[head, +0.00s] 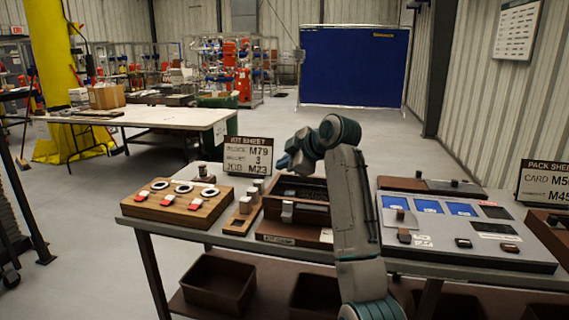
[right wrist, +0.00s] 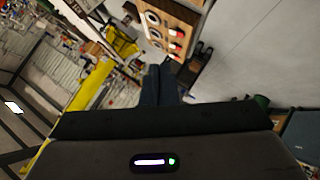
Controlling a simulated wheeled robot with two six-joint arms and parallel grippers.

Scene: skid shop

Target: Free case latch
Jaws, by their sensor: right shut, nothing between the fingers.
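The dark brown kit case (head: 285,231) sits on the workbench, its front label only partly legible. A small pale latch-like piece (head: 287,209) stands at its front; I cannot tell whether it is fastened. My right arm crosses in front of the case's right side and hides part of it. My right gripper (head: 284,162) is above the back of the case, apart from it, pointing left. In the right wrist view its fingers (right wrist: 158,84) are together with nothing between them. My left gripper is not in view.
A wooden board (head: 158,210) with rings and red pieces lies left of the case. A narrow block rack (head: 240,222) stands between them. A kit sheet sign (head: 248,157) stands behind. A grey panel (head: 455,251) with blue cards lies to the right.

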